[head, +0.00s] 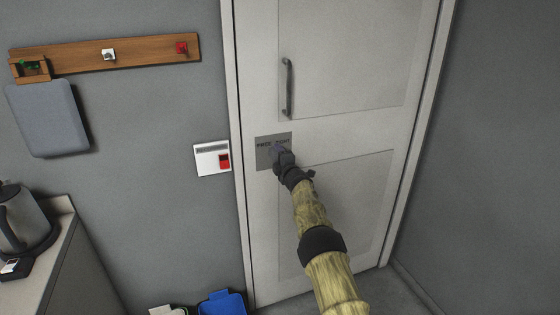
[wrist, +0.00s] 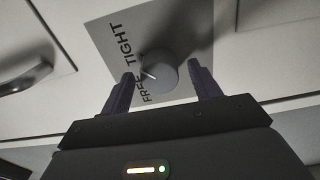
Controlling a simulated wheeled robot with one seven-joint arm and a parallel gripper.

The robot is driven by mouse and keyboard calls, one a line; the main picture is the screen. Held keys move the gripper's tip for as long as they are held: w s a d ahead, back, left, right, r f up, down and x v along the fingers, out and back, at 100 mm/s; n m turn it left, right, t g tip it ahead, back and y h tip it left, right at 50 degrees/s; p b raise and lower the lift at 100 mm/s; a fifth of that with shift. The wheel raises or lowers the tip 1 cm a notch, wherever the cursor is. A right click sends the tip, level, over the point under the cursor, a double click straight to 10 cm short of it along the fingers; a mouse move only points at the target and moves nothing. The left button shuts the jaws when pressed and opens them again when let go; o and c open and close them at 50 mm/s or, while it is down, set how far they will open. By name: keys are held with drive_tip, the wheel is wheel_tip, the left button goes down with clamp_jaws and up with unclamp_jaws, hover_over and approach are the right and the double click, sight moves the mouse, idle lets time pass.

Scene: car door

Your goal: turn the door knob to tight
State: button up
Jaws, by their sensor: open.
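The door knob (wrist: 158,72) is a round grey dial on a grey plate (wrist: 104,37) marked FREE and TIGHT. In the wrist view its pale pointer line lies toward the lettering, close to the word FREE. My gripper (wrist: 160,84) is open, with one dark finger on each side of the knob. I cannot tell whether the fingers touch it. In the head view my gripper (head: 278,150) is at the plate (head: 265,158) on the white door (head: 340,125) and hides the knob.
A vertical handle (head: 287,87) is above the plate. A white wall box with a red switch (head: 224,161) is left of the door frame. A wooden rack (head: 130,54), a counter with a kettle (head: 22,220) and a blue bin (head: 222,303) are further left. The right wall is bare.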

drive_tip(key=b+v, duration=0.4)
drive_tip(key=v, duration=1.3)
drive_tip(key=shift+s, duration=0.2)
idle(0.3)
drive_tip(key=shift+d, duration=0.15)
